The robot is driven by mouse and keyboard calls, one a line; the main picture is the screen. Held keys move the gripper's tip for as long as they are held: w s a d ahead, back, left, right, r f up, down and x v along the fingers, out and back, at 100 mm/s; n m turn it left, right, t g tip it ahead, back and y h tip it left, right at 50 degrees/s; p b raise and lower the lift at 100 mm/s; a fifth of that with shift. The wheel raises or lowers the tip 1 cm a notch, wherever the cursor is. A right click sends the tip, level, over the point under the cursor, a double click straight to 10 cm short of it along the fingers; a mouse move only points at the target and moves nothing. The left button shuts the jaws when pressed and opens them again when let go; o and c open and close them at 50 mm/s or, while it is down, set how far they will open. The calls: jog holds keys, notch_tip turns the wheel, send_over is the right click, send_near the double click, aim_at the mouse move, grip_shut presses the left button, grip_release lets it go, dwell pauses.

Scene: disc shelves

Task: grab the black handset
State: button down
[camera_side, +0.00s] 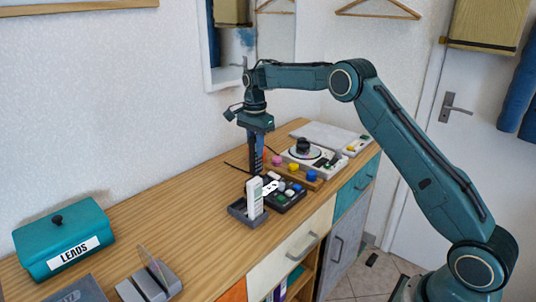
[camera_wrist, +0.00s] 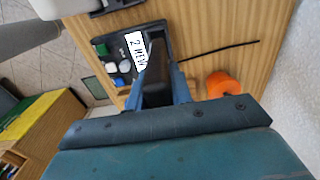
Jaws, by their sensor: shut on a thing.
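My gripper (camera_side: 256,160) points down over the wooden cabinet top and is shut on the black handset. In the wrist view the black handset (camera_wrist: 156,68) stands between the two blue-grey fingers of my gripper (camera_wrist: 163,88). In the side view the fingers largely hide it. A black base (camera_side: 287,195) with several coloured knobs and a white label is close beside it. I cannot tell whether the handset touches the base or the wood.
A white handset (camera_side: 254,196) stands in a grey cradle (camera_side: 239,212) at the front edge. A white device with a round dial (camera_side: 304,150) lies behind. A teal "LEADS" box (camera_side: 62,240) is at left. An orange object (camera_wrist: 222,84) is near my gripper. The left-middle wood is clear.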

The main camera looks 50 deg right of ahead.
jog(key=shift+r, duration=2.95)
